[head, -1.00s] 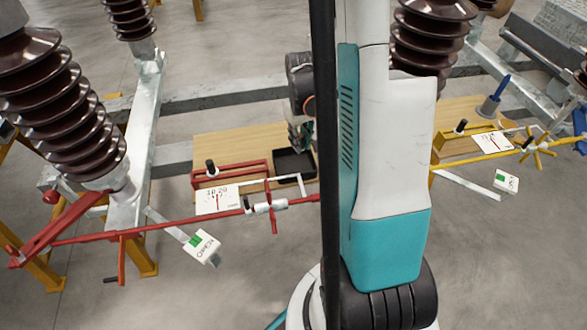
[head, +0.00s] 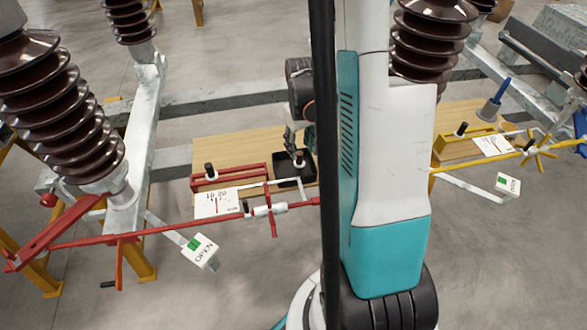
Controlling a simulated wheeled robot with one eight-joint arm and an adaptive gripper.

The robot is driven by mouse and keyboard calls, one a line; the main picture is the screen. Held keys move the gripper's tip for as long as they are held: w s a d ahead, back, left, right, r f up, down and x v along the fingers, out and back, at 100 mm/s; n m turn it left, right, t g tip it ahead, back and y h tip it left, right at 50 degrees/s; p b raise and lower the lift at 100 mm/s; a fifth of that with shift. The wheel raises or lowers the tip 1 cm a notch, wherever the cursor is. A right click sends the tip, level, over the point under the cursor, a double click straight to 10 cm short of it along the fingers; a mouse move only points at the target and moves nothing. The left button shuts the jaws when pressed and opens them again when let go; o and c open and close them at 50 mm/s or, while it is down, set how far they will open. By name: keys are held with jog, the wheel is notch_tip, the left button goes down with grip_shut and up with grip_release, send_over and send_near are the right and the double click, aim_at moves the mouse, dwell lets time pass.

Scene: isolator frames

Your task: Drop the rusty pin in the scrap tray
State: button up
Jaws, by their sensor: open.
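The black scrap tray (head: 282,181) is a shallow open box on the wooden board, left of my arm's white and teal link. A small dark pin-like piece (head: 300,160) shows at the tray, just below my gripper; it looks upright or tilted, and rust cannot be made out at this size. My gripper (head: 293,143) is open, over the tray's back left part, and looks apart from the piece. Part of the gripper and wrist is hidden behind my arm.
A red bracket with a black-topped pin (head: 210,171) and a white dial card (head: 217,203) stand left of the tray. A red rod (head: 160,226) crosses in front. A yellow bracket (head: 452,140) stands on the right board. Brown insulators (head: 70,110) rise at left.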

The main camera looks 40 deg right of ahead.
notch_tip(320, 180, up, 12)
jog(key=shift+f, duration=0.25)
dwell(0.6)
